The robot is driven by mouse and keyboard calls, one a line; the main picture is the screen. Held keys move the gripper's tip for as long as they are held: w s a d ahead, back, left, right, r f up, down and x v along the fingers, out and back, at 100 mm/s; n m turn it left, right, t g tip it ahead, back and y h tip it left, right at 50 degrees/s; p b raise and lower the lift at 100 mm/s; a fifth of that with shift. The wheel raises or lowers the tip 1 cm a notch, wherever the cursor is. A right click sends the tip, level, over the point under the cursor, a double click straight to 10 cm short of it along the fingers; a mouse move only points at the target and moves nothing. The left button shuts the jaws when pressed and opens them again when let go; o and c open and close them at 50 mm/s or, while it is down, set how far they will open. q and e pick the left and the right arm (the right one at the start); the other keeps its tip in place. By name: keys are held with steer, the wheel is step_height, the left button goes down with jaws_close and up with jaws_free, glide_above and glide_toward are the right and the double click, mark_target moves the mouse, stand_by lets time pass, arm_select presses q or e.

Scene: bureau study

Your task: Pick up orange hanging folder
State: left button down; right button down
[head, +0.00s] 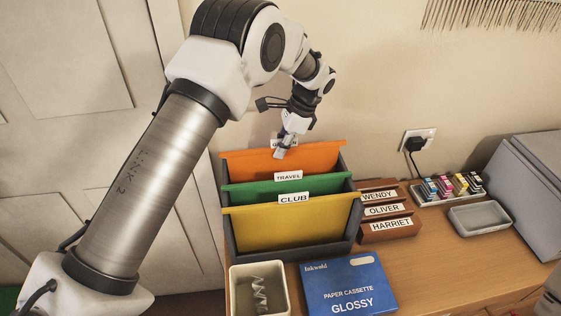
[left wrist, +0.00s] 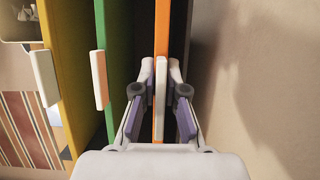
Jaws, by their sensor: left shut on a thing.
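The orange hanging folder (head: 313,159) hangs at the back of a dark grey file box (head: 229,236), behind the green folder (head: 256,190) and the yellow folder (head: 300,226). My left gripper (head: 283,150) comes down from above onto its top edge at the white tab, which it partly hides. In the left wrist view, my left gripper's fingers (left wrist: 161,92) are shut on either side of the orange folder (left wrist: 161,40) and its tab. The green folder (left wrist: 101,35) and yellow folder (left wrist: 67,60) stand to the left, clear of the fingers. My right gripper is out of view.
Name blocks reading Wendy, Oliver and Harriet (head: 388,211) stand right of the box. A blue paper cassette box (head: 347,286) and a pale bin (head: 260,290) are in front. Ink cartridges (head: 445,187), a grey tray (head: 480,217) and a grey printer-like box (head: 530,190) are further right. The wall is close behind.

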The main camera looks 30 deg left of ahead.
arm_select(q)
step_height(320, 180, up, 23)
steer(key=b, duration=0.1)
stand_by(0.3)
